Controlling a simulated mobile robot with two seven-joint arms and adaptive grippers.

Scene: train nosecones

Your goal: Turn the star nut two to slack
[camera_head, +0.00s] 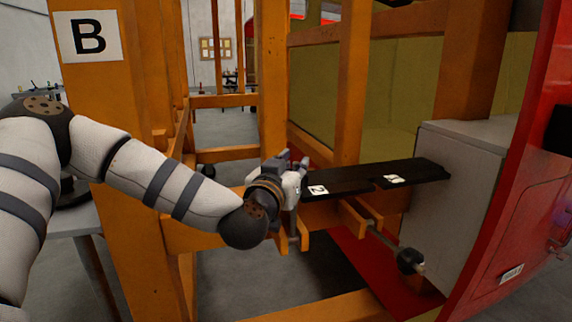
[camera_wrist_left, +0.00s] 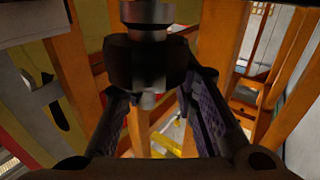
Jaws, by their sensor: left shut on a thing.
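My left gripper (camera_head: 297,182) is at the left end of the dark board, beside the label (camera_head: 318,190) that reads like a 2. In the left wrist view, a dark star nut (camera_wrist_left: 130,68) sits on a grey threaded-looking rod (camera_wrist_left: 147,12) between the two fingers, and the gripper is shut on it. In the head view this nut is hidden by the gripper. Another black star nut (camera_head: 409,260) hangs free on a rod at the lower right, below the second label (camera_head: 393,179). My right gripper is not in view.
Orange posts and beams (camera_head: 272,90) frame the work area closely. A grey box (camera_head: 462,170) and a red nosecone shell (camera_head: 525,210) stand to the right. A post marked B (camera_head: 90,37) is at the left. The dark board (camera_head: 345,180) lies right of the gripper.

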